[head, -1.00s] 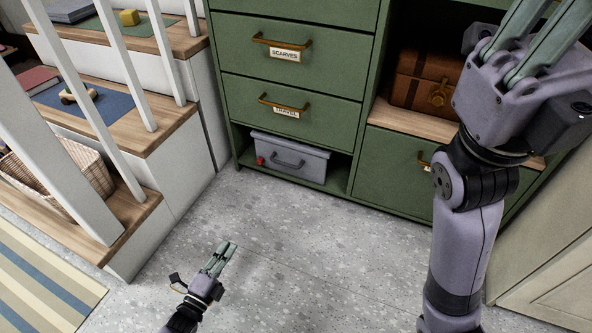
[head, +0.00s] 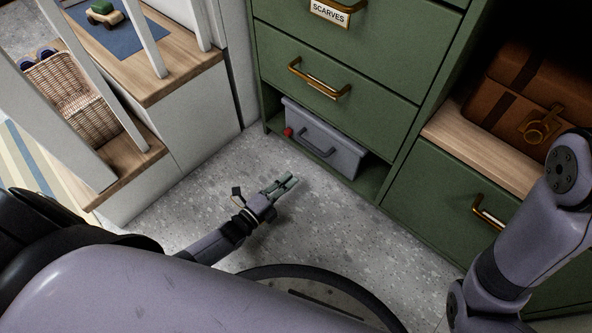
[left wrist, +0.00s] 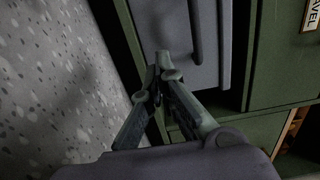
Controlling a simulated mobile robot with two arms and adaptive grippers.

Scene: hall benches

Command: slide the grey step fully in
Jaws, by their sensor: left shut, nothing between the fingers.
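The grey step (head: 325,140) is a grey box-like piece with a dark bar handle on its front. It sits in the low opening at the foot of the green cabinet, and I cannot tell how deep it is. My left gripper (head: 292,182) is low over the floor, pointing at the step's front, shut and empty. In the left wrist view the fingertips (left wrist: 163,72) appear beside the lower edge of the grey front (left wrist: 168,25); whether they touch it is unclear. My right gripper is out of view; only part of its arm shows at the right.
A red thing (head: 288,132) is at the step's left end. The green cabinet (head: 335,65) has drawers with brass handles above. Wooden stairs (head: 160,70) with white balusters stand at left, holding a wicker basket (head: 75,95). Speckled floor (head: 215,190) lies clear between.

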